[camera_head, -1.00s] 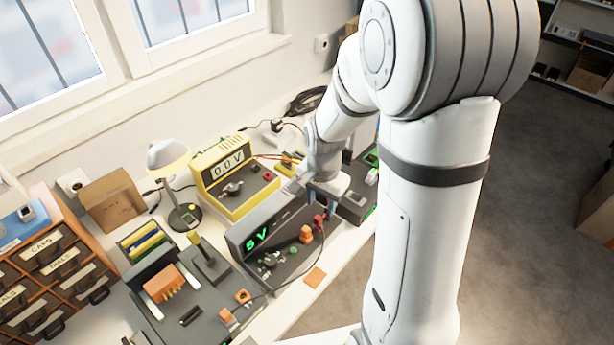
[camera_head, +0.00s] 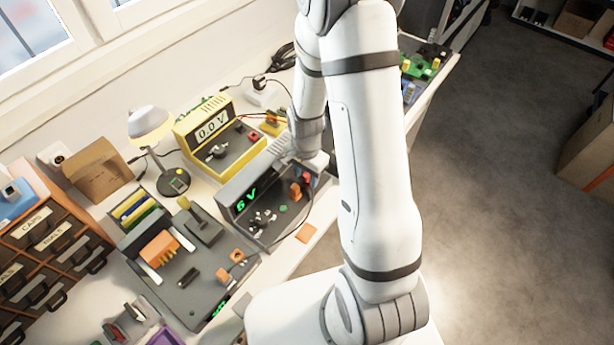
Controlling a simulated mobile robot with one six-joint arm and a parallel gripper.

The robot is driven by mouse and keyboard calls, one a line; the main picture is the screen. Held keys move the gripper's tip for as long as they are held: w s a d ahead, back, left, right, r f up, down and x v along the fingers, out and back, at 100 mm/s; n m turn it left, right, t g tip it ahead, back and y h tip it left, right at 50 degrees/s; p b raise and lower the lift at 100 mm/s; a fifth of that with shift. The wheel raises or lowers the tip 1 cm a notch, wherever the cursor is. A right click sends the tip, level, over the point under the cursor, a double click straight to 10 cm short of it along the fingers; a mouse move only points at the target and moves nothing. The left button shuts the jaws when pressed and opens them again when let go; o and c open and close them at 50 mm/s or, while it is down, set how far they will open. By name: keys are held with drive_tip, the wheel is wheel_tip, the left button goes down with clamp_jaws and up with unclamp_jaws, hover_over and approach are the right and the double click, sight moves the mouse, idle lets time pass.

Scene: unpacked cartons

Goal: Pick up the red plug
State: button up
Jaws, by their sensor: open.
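The red plug (camera_head: 307,177) shows as a small red spot at the right end of the grey power supply (camera_head: 238,213), whose green display reads 6 V. An orange plug (camera_head: 295,191) stands just to its left. My gripper (camera_head: 314,164) is open at the supply's back right, close above and behind the red plug. Its fingers are small and partly hidden by my arm, so I cannot tell whether they touch or surround the plug.
A yellow meter (camera_head: 203,132) reading 0.0 V stands behind the supply, with a desk lamp (camera_head: 150,126) to its left. A grey board with an orange block (camera_head: 158,249) lies at front left. A dark cable runs along the supply's right side. An orange square (camera_head: 306,233) lies in front.

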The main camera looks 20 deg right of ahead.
drive_tip(key=shift+c, duration=0.4)
clamp_jaws()
